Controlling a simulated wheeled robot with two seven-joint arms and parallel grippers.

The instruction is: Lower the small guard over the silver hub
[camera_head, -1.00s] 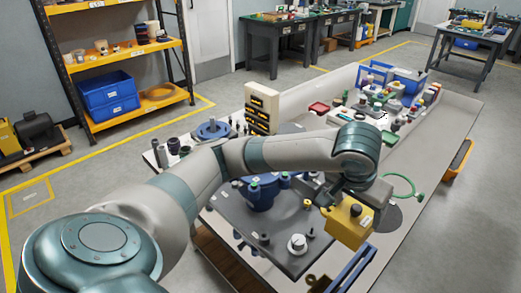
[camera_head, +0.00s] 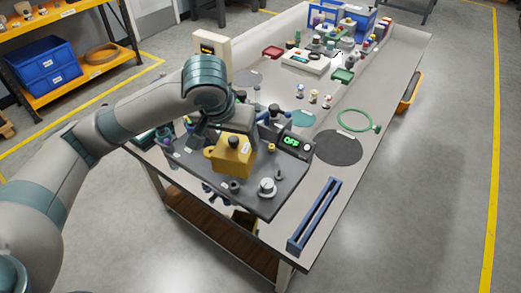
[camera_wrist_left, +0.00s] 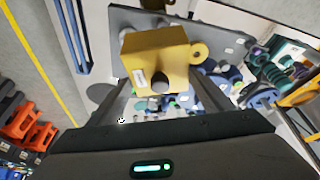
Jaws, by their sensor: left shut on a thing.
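The small guard is a yellow box (camera_head: 231,161) with a dark knob on top. My left gripper (camera_head: 235,135) is shut on it by the knob and holds it over the dark board (camera_head: 254,203). The silver hub (camera_head: 267,187) stands uncovered near the board's front corner, to the right of and nearer than the guard in the head view. How high the guard hangs is hard to tell. My right gripper is not in view.
A small dark post (camera_head: 279,174) stands close beside the hub, and a black knob (camera_head: 235,186) to its left. A blue rail frame (camera_head: 314,215) lies on the table to the right. A green ring (camera_head: 354,120) lies beyond.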

